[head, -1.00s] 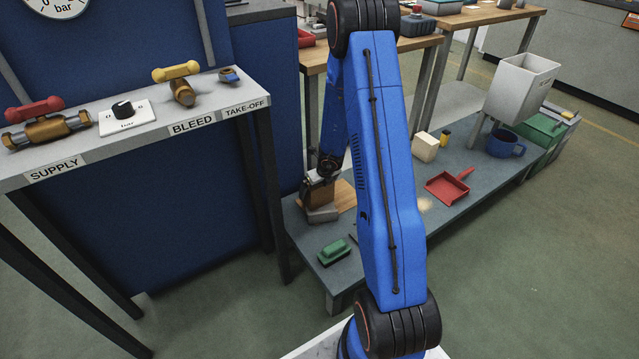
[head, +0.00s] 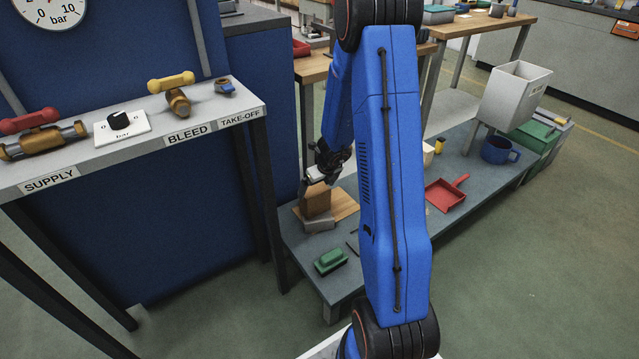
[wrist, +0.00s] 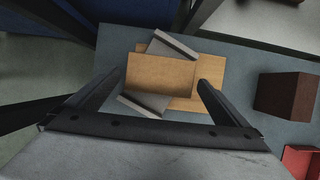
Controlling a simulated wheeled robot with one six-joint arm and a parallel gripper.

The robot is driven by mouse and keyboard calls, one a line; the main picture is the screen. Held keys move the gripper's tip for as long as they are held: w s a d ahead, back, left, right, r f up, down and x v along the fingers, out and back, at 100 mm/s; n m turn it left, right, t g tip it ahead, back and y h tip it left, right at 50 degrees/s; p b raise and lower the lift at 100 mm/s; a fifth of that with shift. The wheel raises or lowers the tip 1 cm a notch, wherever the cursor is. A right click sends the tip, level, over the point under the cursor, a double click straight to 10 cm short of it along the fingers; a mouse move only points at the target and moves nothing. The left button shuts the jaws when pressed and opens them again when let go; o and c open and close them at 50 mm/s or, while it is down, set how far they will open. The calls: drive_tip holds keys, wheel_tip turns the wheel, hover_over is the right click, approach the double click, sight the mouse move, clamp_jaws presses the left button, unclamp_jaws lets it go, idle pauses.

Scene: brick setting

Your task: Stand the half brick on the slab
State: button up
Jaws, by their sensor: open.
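The half brick (head: 317,200), a tan-brown block, stands upright on the grey slab (head: 319,223) in the head view. In the wrist view the half brick (wrist: 160,76) covers the middle of the slab (wrist: 145,104), whose ends show at two sides, turned at an angle to it. My gripper (head: 318,176) is open and empty above the half brick. In the wrist view the fingers of my gripper (wrist: 157,83) are spread to either side of the block, apart from it as far as I can tell.
A green-topped brush (head: 331,259) is in front, and a red dustpan (head: 446,192) is to the right. A dark brown block (wrist: 286,95) stands right of the board in the wrist view.

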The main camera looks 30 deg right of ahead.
drive_tip(key=shift+v, duration=1.9)
